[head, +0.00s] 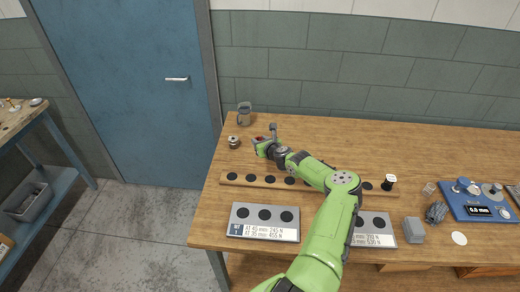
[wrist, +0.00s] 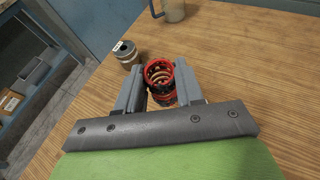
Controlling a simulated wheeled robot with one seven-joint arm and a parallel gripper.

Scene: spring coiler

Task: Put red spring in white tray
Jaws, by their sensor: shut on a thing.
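My gripper (head: 265,143) is at the back left of the wooden table, at the end of my green arm. In the wrist view my gripper (wrist: 158,84) has its two grey fingers on either side of the red spring (wrist: 160,73), shut on it. The spring is an upright red coil with paler coils inside. In the head view only a little red (head: 259,139) shows at the fingers. Its height above the table is hard to tell. I cannot pick out a plainly white tray; a pale grey labelled plate (head: 264,236) with three dark round spots lies at the front left.
A small metal-and-dark spool (head: 233,142) stands left of my gripper, also in the wrist view (wrist: 125,53). A grey mug (head: 244,113) is behind. A wooden strip with dark spots (head: 240,181) and a second labelled plate (head: 381,236) lie under or beside my arm. A blue gauge (head: 478,199) is right.

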